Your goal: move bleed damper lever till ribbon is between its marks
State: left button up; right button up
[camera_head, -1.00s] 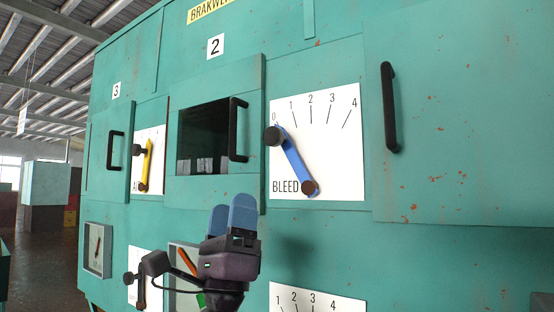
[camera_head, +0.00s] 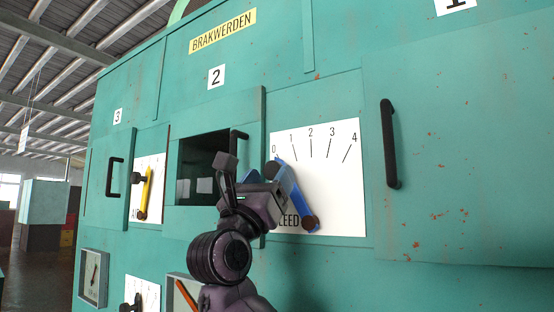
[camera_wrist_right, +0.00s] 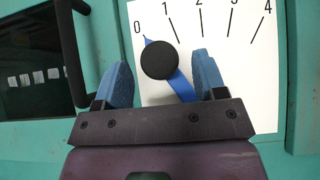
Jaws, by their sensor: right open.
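The blue bleed damper lever (camera_head: 292,196) is on a white scale plate (camera_head: 335,185) numbered 0 to 4. It leans up and left from its dark pivot, with its tip by the 0. In the right wrist view the black knob (camera_wrist_right: 160,60) lies between the two open blue fingers (camera_wrist_right: 160,85), with a gap on each side. I cannot tell whether the fingers reach around it in depth. The ribbon and its marks are not identifiable. My left gripper is not in view.
A yellow lever (camera_head: 145,193) stands on another plate at the left. An open hatch (camera_head: 202,172) with a black handle is left of my gripper. A door handle (camera_head: 389,143) is right of the plate. A gauge (camera_head: 93,277) is at lower left.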

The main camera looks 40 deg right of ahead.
aim_at(277, 166)
pick_arm(q)
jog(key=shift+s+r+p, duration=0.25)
jog(key=shift+p, duration=0.25)
pick_arm(e)
jog(key=shift+x, duration=2.1)
grip_shut()
jog(key=shift+s+d+r+m+g+h+b, duration=0.2)
jog(key=shift+s+m+g+b, duration=0.5)
jog(key=shift+m+g, duration=0.9)
jog(key=shift+s+d+r+m+g+h+b, duration=0.25)
jog(key=shift+s+m+g+b, duration=0.4)
jog(key=shift+m+g, duration=0.9)
jog(key=shift+s+d+r+m+g+h+b, duration=0.1)
jog(key=shift+s+d+m+g+h+b, duration=0.2)
jog(key=shift+s+m+g+b, duration=0.85)
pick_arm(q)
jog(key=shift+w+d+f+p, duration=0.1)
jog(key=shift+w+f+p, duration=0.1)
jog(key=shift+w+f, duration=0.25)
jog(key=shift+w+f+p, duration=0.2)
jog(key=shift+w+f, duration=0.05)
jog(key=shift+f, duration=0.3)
pick_arm(e)
jog(key=shift+w+m+g, duration=0.3)
jog(key=shift+w+m, duration=0.2)
jog(key=shift+w, duration=0.1)
grip_release()
